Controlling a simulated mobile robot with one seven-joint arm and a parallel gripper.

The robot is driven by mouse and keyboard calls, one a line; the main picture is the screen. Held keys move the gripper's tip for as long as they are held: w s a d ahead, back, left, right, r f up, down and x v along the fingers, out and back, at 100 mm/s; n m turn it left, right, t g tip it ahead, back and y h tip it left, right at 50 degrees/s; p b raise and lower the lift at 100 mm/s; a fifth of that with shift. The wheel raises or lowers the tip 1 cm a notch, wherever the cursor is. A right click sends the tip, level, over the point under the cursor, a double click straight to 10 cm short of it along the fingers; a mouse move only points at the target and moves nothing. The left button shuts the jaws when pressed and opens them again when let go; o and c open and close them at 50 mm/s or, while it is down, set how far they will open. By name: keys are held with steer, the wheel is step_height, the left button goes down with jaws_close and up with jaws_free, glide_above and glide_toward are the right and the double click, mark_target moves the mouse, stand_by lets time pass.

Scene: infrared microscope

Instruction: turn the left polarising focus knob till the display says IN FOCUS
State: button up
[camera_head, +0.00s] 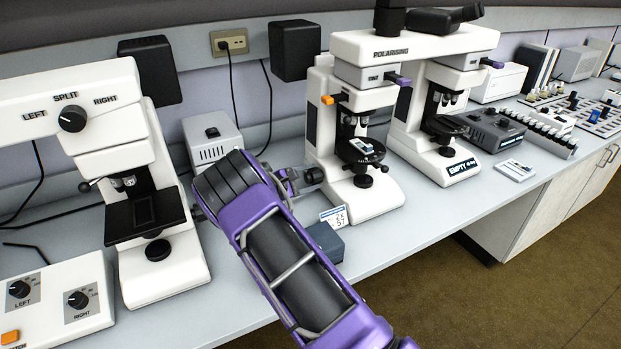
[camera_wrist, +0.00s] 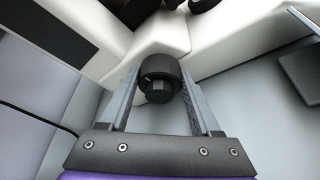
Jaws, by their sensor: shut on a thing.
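The dark left focus knob (camera_head: 314,175) sticks out of the left side of the left polarising microscope (camera_head: 372,203). My gripper (camera_head: 303,178) reaches it from the left. In the wrist view the black, stepped knob (camera_wrist: 159,70) sits between the two fingers of my gripper (camera_wrist: 160,88), which are shut on its sides. A slide lies on the round black stage (camera_head: 362,150) of this microscope. A small display (camera_head: 461,167) on the right microscope's base reads EMPTY, with further characters too small to read. I see no IN FOCUS text.
Another white microscope (camera_head: 165,262) stands at the left, with a control box (camera_head: 55,305) before it. A dark blue block (camera_head: 325,243) and a small printed card (camera_head: 334,216) are on the bench just below my gripper. The bench's front edge is clear further right.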

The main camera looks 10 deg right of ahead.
steer(key=shift+f+b, duration=0.15)
steer(key=shift+b, duration=0.2)
steer(key=shift+f+m+t+b, duration=0.1)
steer(key=shift+m+t+b, duration=0.35)
steer(key=shift+b, duration=0.25)
steer(key=shift+m+t+b, duration=0.35)
steer(key=shift+m+b, duration=0.2)
steer(key=shift+b, duration=0.1)
steer(key=m+t, duration=0.1)
steer(key=m, duration=0.1)
steer(key=shift+s+m+h, duration=0.1)
steer(key=shift+m+h, duration=0.3)
steer(key=shift+m+t+h, duration=0.4)
steer(key=shift+m+t, duration=0.2)
steer(key=shift+m, duration=1)
steer(key=o, duration=1.4)
steer(key=shift+c, duration=0.2)
